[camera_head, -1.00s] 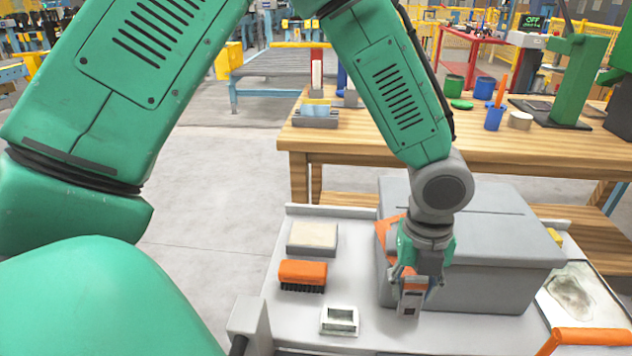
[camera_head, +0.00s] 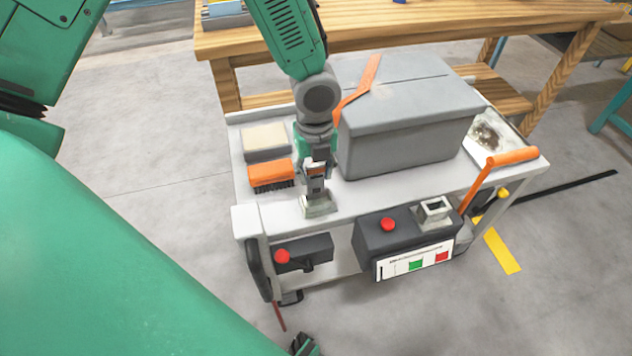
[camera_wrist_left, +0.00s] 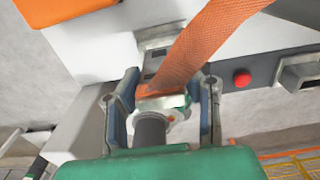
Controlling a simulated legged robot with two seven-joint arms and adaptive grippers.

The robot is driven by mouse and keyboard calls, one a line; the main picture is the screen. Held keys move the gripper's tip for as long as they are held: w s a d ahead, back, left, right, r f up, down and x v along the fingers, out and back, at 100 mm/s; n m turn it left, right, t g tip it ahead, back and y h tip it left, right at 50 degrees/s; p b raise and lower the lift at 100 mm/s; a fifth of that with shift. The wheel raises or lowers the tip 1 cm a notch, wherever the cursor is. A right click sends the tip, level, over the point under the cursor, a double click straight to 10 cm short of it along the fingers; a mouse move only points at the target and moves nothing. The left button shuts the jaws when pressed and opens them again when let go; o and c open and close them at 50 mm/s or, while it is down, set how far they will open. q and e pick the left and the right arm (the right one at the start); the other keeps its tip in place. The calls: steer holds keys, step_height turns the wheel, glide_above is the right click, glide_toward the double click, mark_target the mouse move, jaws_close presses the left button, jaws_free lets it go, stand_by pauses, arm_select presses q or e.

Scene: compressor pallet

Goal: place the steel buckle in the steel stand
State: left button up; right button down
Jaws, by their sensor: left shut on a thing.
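My left gripper (camera_head: 316,170) points down over the cart, shut on the steel buckle (camera_head: 316,187). The buckle has an orange strap (camera_head: 362,85), which runs up to the right over the grey box. The small, pale steel stand (camera_head: 320,207) sits on the cart's front part, directly under the buckle. The buckle's lower end meets the stand's top; whether it is inside the opening I cannot tell. In the left wrist view, the gripper (camera_wrist_left: 160,105) has a finger on each side of the buckle, and the strap (camera_wrist_left: 215,35) crosses and partly hides the stand (camera_wrist_left: 158,32). My right gripper does not show.
A large grey box (camera_head: 410,125) stands right of the gripper. An orange brush (camera_head: 270,174) and a beige-topped block (camera_head: 265,141) lie to the left. A dark control box (camera_head: 395,235) with a red button and a metal socket (camera_head: 434,208) hangs at the cart's front edge.

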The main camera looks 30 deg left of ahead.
mark_target(320, 185)
arm_select(q)
step_height(320, 185, down, 3)
steer(key=shift+s+r+b, duration=0.1)
steer(key=shift+b, duration=0.3)
steer(key=shift+d+f, duration=0.2)
steer(key=shift+f, duration=0.1)
steer(key=shift+d+r, duration=0.2)
steer(key=shift+d, duration=0.2)
steer(key=shift+f, duration=0.15)
steer(key=o, duration=1.1)
steer(key=shift+a, duration=0.15)
steer(key=shift+o, duration=0.7)
steer(key=shift+a+f, duration=0.1)
steer(key=shift+a, duration=0.3)
steer(key=shift+d+r, duration=0.25)
steer(key=shift+r, duration=0.05)
step_height(320, 185, up, 11)
steer(key=p, duration=0.3)
steer(key=shift+a+r+p, duration=0.15)
steer(key=shift+r+p, duration=0.05)
steer(key=shift+p, duration=0.1)
steer(key=shift+r, duration=0.2)
steer(key=shift+d, duration=0.2)
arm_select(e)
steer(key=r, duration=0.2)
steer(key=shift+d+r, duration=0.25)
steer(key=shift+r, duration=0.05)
